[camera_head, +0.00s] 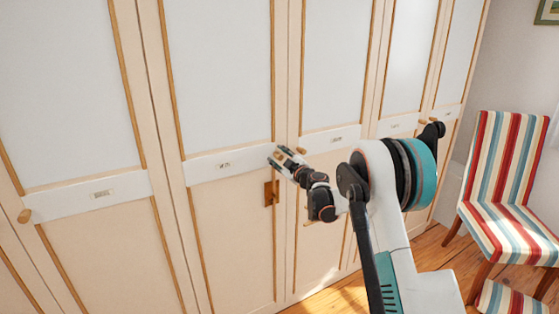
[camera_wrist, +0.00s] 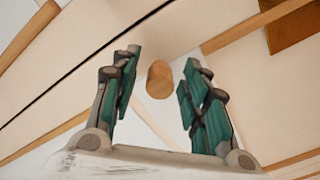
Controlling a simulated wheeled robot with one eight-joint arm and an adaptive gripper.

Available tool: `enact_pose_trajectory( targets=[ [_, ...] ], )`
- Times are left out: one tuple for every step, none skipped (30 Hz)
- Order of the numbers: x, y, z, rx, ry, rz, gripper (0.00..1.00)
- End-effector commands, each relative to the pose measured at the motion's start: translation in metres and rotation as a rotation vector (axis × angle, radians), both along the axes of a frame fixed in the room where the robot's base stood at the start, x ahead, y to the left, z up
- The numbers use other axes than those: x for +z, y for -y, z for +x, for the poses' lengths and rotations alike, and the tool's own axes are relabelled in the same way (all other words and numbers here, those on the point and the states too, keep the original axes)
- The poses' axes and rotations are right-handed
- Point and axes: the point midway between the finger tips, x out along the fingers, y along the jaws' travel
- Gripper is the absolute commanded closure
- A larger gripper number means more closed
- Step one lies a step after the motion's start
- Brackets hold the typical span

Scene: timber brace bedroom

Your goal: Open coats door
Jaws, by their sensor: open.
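A tall cream wardrobe has several doors with white upper panels and small label plates, too small to read. I cannot tell which is the coats door. My gripper (camera_head: 278,154) is at the right edge of the second door from the left (camera_head: 232,215), near its label (camera_head: 224,164). In the wrist view, my gripper is open, with green-padded fingers on either side of a round wooden knob (camera_wrist: 159,80). The knob sits between the fingertips with a gap on both sides. All visible doors look shut.
Other wooden knobs are on the leftmost door (camera_head: 25,215) and the third door (camera_head: 301,150). A brown plate (camera_head: 271,192) is below my gripper. A striped chair (camera_head: 505,190) stands at the right. Some wooden floor (camera_head: 430,255) is bare before the wardrobe.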

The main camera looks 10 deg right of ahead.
Motion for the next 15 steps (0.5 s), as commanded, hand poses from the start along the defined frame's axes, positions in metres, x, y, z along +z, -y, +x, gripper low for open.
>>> enact_pose_trajectory(
  targets=[
    [-0.0003, -0.0007, 0.0016, 0.0, 0.0, 0.0, 0.58],
    [-0.0002, -0.0009, 0.002, 0.0, 0.0, 0.0, 0.58],
    [-0.0001, -0.0008, 0.0024, 0.0, 0.0, 0.0, 0.58],
    [0.0, -0.0009, 0.0024, 0.0, 0.0, 0.0, 0.58],
    [0.0, -0.0009, 0.0024, 0.0, 0.0, 0.0, 0.58],
    [0.0001, -0.0009, 0.0023, 0.0, 0.0, 0.0, 0.58],
    [0.0001, -0.0009, 0.0023, 0.0, 0.0, 0.0, 0.58],
    [0.0001, -0.0009, 0.0023, 0.0, 0.0, 0.0, 0.58],
    [0.0001, -0.0009, 0.0022, 0.0, 0.0, 0.0, 0.58],
    [0.0001, -0.0009, 0.0022, 0.0, 0.0, 0.0, 0.65],
    [0.0001, -0.0009, 0.0022, 0.0, 0.0, 0.0, 0.72],
    [0.0001, -0.0009, 0.0022, 0.0, 0.0, 0.0, 0.81],
    [0.0001, -0.0008, 0.0021, 0.0, 0.0, 0.0, 0.88],
    [0.0001, -0.0008, 0.0021, 0.0, 0.0, 0.0, 0.95],
    [0.0001, -0.0008, 0.0021, 0.0, 0.0, 0.0, 1.0]
  ],
)
